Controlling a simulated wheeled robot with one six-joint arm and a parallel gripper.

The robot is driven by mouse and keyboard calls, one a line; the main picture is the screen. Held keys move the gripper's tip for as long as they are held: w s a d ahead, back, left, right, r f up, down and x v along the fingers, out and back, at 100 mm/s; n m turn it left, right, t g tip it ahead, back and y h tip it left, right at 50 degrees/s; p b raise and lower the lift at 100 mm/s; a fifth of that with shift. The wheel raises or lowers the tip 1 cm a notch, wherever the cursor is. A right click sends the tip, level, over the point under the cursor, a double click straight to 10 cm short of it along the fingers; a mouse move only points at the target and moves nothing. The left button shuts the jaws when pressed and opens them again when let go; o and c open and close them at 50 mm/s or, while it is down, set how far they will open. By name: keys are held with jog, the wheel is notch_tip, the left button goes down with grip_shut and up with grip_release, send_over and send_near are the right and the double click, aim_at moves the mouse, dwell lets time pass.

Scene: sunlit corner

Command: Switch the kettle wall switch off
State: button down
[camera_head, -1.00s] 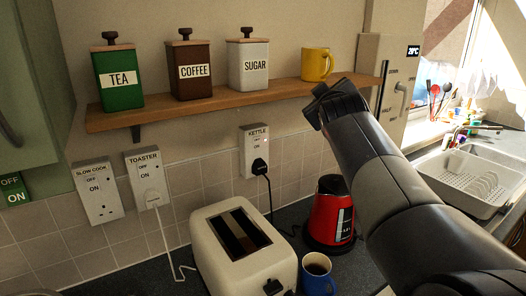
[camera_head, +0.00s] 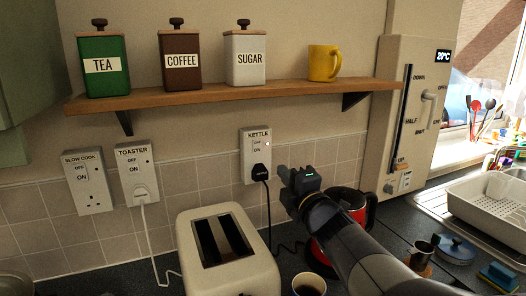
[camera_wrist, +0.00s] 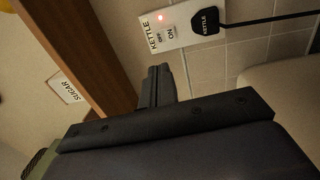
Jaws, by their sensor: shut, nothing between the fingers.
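The kettle wall switch (camera_head: 257,148) is a white wall plate labelled KETTLE, with ON and OFF marks and a black plug (camera_head: 262,172) in its lower part. In the wrist view the switch plate (camera_wrist: 180,26) shows at the top, rotated, with a red light lit. My gripper (camera_head: 286,172) is shut and empty, to the right of and a little below the plate in the head view, apart from it. In the wrist view the gripper fingers (camera_wrist: 158,72) are together below the plate. The red kettle (camera_head: 345,208) is partly hidden behind my arm.
A wooden shelf (camera_head: 225,94) with canisters and a yellow mug (camera_head: 323,64) runs above the switch. A cream toaster (camera_head: 228,280) stands below it. A toaster switch (camera_head: 138,160) and slow cook switch (camera_head: 85,170) are to the left.

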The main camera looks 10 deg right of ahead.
aim_at(257, 142)
jog(key=shift+w+r, duration=0.1)
jog(key=p+x, duration=0.4)
jog(key=x, duration=0.9)
jog(key=shift+w+a, duration=0.1)
jog(key=shift+w, duration=0.25)
jog(key=shift+r, duration=0.1)
jog(key=shift+w+r+g+p, duration=0.2)
jog(key=shift+r+g+p, duration=0.15)
jog(key=shift+p, duration=0.8)
jog(key=shift+f, duration=0.15)
jog(key=shift+s+a+b, duration=0.1)
jog(key=shift+b, duration=0.3)
